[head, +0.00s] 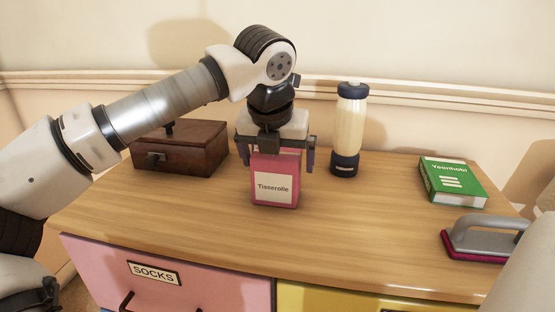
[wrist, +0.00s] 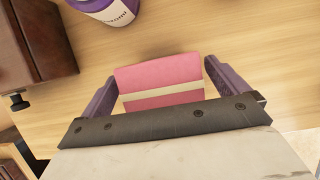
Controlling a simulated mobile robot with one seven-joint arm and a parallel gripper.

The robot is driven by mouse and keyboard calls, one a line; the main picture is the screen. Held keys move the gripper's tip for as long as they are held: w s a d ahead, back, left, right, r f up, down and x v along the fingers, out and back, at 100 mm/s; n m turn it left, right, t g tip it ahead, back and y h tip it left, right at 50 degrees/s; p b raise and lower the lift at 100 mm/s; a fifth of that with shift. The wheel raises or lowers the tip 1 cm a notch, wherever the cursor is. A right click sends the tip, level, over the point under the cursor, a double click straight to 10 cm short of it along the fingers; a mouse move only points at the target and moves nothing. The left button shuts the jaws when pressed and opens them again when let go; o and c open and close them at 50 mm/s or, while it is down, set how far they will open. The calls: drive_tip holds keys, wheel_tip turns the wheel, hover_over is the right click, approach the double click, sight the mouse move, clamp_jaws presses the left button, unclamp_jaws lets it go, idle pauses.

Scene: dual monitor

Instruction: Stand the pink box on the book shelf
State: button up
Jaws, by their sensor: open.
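The pink box (head: 275,186) stands upright on the wooden dresser top, with a cream label reading "Tisserolle" facing the head camera. My gripper (head: 279,163) is above it, pointing down, with one finger on each side of the box. The fingers are open, and in the wrist view gaps show between them and the pink box (wrist: 162,80). The upper part of the box is partly hidden by the gripper in the head view. No book shelf can be made out in either view.
A dark wooden box (head: 190,146) stands left of the gripper and a cream bottle (head: 349,125) stands behind to the right. A green book (head: 452,181) and a grey-handled brush (head: 480,238) lie at the right. The dresser top (head: 365,230) is clear in front.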

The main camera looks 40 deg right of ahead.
drive_tip(key=p+v, duration=0.1)
drive_tip(key=v, duration=1)
drive_tip(key=shift+r+p, duration=0.15)
drive_tip(key=shift+p, duration=0.15)
